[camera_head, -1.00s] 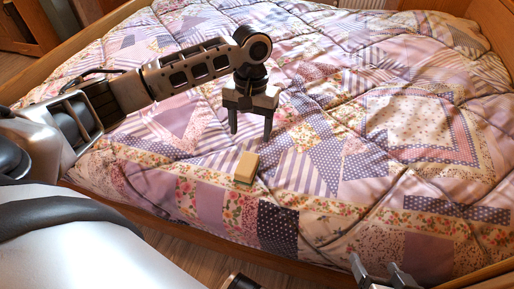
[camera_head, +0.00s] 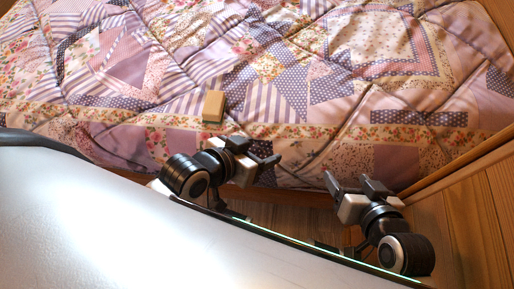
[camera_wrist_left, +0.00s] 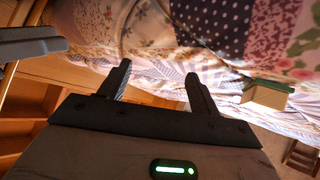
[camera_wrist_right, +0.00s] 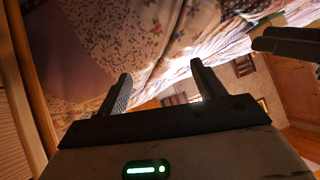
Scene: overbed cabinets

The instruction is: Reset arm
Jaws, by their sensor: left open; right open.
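My left gripper (camera_head: 262,156) is open and empty, low at the bed's near side, in front of and slightly right of a small tan block. My right gripper (camera_head: 347,181) is open and empty to its right, also by the bed's near edge. Nothing shows between the fingers in the left wrist view (camera_wrist_left: 157,80) or the right wrist view (camera_wrist_right: 161,78). The tan block (camera_head: 213,106) lies on the quilt, apart from both grippers. It also shows at the right of the left wrist view (camera_wrist_left: 266,95).
The bed with its patchwork quilt (camera_head: 290,60) fills the far side. A wooden bed end (camera_head: 460,165) stands close to the right of my right gripper. Wooden floor (camera_head: 300,218) shows in the narrow gap between the bed and my body.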

